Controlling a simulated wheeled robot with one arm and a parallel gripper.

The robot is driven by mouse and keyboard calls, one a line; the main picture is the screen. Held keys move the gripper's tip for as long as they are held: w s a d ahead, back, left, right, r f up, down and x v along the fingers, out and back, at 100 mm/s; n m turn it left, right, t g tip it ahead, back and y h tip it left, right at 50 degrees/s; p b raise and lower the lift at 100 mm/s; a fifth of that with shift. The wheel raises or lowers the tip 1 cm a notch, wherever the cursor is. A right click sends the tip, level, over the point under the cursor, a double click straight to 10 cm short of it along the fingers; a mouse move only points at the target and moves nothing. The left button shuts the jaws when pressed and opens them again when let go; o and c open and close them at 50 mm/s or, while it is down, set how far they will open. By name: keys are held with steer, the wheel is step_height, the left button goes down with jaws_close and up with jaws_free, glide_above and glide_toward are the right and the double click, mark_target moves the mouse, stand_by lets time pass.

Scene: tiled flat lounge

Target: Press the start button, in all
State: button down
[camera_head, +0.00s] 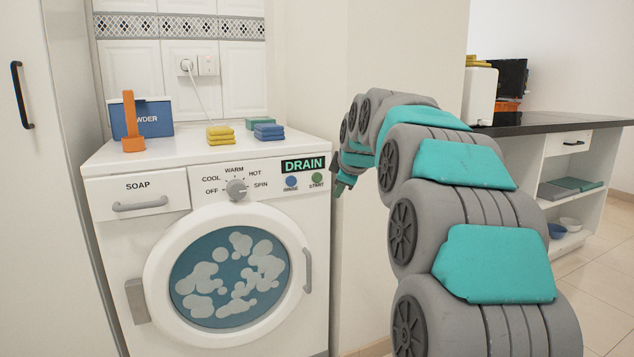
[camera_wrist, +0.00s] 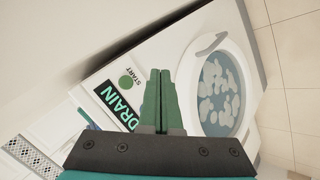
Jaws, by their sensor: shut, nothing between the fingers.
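The washing machine (camera_head: 250,180) stands at the left, white, with its round door shut and suds behind the glass. Its green start button (camera_head: 317,180) is at the right end of the panel, beside a blue button (camera_head: 291,182), under a display reading DRAIN (camera_head: 303,165). The start button also shows in the wrist view (camera_wrist: 125,82), left of the fingertips. My gripper (camera_head: 340,188) is shut and empty, just right of the start button in the head view, apart from it in the picture. Its green fingers also show in the wrist view (camera_wrist: 161,75).
A grey-white cabinet (camera_head: 45,180) stands left. A dark counter (camera_head: 550,123) is at right; floor there is clear.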

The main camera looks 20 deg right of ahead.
steer(key=shift+w, duration=0.1)
steer(key=p, duration=0.3)
glide_toward(318, 183)
step_height(318, 183, down, 4)
steer(key=w, duration=0.1)
steer(key=shift+w+d+f, duration=0.2)
steer(key=shift+w, duration=0.25)
steer(key=shift+w+d+f, duration=0.15)
steer(key=shift+w+d, duration=0.1)
steer(key=shift+w, duration=0.15)
steer(key=shift+w+r, duration=0.1)
steer(key=shift+w, duration=0.05)
stand_by(1.3)
steer(key=shift+w+p, duration=0.25)
steer(key=shift+p, duration=0.05)
steer(key=shift+w, duration=0.4)
stand_by(0.6)
stand_by(0.3)
steer(key=shift+s, duration=0.85)
steer(key=shift+s, duration=0.1)
